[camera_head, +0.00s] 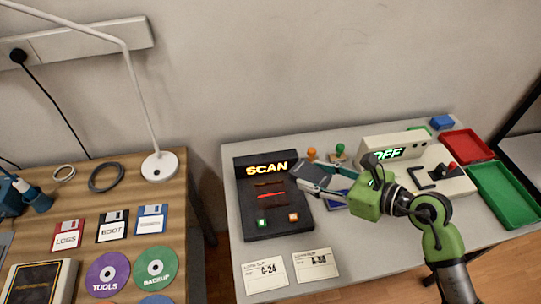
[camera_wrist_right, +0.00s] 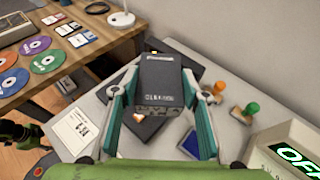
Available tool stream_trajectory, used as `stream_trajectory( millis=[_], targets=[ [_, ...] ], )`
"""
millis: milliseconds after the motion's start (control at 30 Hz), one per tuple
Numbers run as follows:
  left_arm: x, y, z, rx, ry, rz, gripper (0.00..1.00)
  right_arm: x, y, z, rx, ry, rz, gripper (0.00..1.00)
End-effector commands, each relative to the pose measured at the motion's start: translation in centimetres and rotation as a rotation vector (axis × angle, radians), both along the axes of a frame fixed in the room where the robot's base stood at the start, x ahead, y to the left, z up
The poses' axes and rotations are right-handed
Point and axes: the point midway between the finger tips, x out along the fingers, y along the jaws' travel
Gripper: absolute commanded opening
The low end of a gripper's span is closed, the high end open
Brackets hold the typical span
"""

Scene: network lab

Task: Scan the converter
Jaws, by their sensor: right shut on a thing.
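The converter (camera_wrist_right: 161,80) is a dark box with pale printed lettering. In the right wrist view it sits between the two teal fingers of my right gripper (camera_wrist_right: 163,92), which is shut on it. In the head view my right gripper (camera_head: 322,180) holds the dark converter (camera_head: 325,173) at the right side of the black scanner (camera_head: 252,180). The scanner shows a lit yellow SCAN sign (camera_head: 267,169), a red line, a green button (camera_head: 262,222) and an orange button (camera_head: 293,217). I cannot tell whether converter and scanner touch.
Two label slips (camera_head: 265,272) lie in front of the scanner. Orange (camera_head: 311,153) and green (camera_head: 340,151) stamps stand behind my gripper, near a blue pad (camera_head: 334,205). A pale device reading OFF (camera_head: 388,154), a red tray (camera_head: 465,147) and a green tray (camera_head: 507,192) are at right.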

Motion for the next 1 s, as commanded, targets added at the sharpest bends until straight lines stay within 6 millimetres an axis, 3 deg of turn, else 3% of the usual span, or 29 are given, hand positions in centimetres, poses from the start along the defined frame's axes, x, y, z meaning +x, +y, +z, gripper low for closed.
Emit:
stream_trajectory(
  millis=[200,400,733,1000],
  targets=[
    [-0.5,0.0,2.3,-0.001,0.006,0.000,0.40,4.1,5.5,-0.2,-0.007,-0.004,-0.024,0.13],
    [-2.6,0.1,3.3,0.002,0.036,-0.001,0.40,5.6,8.2,-1.7,-0.007,-0.004,-0.031,0.13],
    [-1.3,0.0,3.2,0.001,0.019,-0.001,0.40,5.9,9.1,-3.2,0.001,-0.001,-0.026,0.13],
    [-0.7,-0.1,0.7,-0.001,0.009,-0.002,0.40,5.8,9.2,-6.0,0.000,0.000,-0.025,0.13]
  ],
)
